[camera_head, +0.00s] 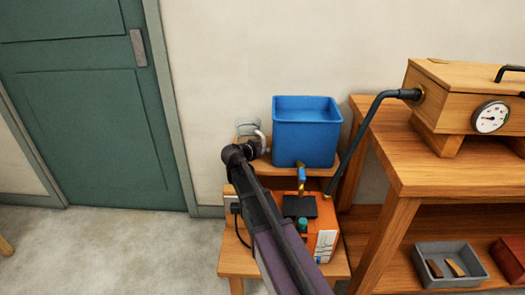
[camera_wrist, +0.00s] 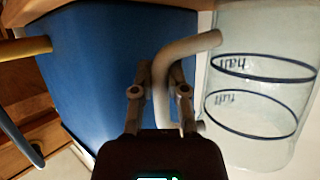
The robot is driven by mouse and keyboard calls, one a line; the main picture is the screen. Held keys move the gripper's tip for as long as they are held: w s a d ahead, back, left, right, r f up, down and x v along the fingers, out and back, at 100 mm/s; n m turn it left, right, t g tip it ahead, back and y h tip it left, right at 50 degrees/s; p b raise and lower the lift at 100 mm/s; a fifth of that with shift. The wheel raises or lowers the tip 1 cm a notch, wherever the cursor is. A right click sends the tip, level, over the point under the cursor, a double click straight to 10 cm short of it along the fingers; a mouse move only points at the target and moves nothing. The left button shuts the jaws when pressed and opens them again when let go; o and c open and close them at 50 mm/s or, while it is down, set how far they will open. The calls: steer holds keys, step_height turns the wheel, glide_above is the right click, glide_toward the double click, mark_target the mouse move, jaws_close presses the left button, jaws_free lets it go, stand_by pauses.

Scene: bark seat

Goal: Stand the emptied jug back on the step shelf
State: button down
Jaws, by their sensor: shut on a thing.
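The clear jug (camera_head: 248,127) is at the left of the blue tank, near the wall, over the back of the wooden step shelf (camera_head: 318,171). In the wrist view the jug (camera_wrist: 258,105) fills the right side, with dark "half" and "full" rings and no liquid visible. My gripper (camera_wrist: 160,88) is shut on its pale curved handle (camera_wrist: 188,45). In the head view my gripper (camera_head: 256,146) and arm hide the jug's lower part, so I cannot tell whether its base touches the shelf.
The blue tank (camera_head: 306,135) stands on the shelf close to the jug, with a brass tap (camera_head: 301,172) below. An orange unit (camera_head: 318,240) sits on the lower step. A bench (camera_head: 450,175) with a wooden box (camera_head: 455,100) and dark pipe (camera_head: 362,125) is at right.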

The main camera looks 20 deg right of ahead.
steer(key=shift+f, duration=0.2)
steer(key=c, duration=0.9)
jaws_free()
steer(key=shift+c, duration=0.2)
steer(key=shift+r, duration=0.2)
steer(key=shift+s+a+r, duration=0.1)
steer(key=shift+s+a+r+p, duration=0.2)
steer(key=shift+s+a+p, duration=0.05)
steer(key=shift+p, duration=0.15)
steer(key=p+v, duration=0.4)
steer(key=v, duration=0.7)
steer(key=shift+f, duration=0.2)
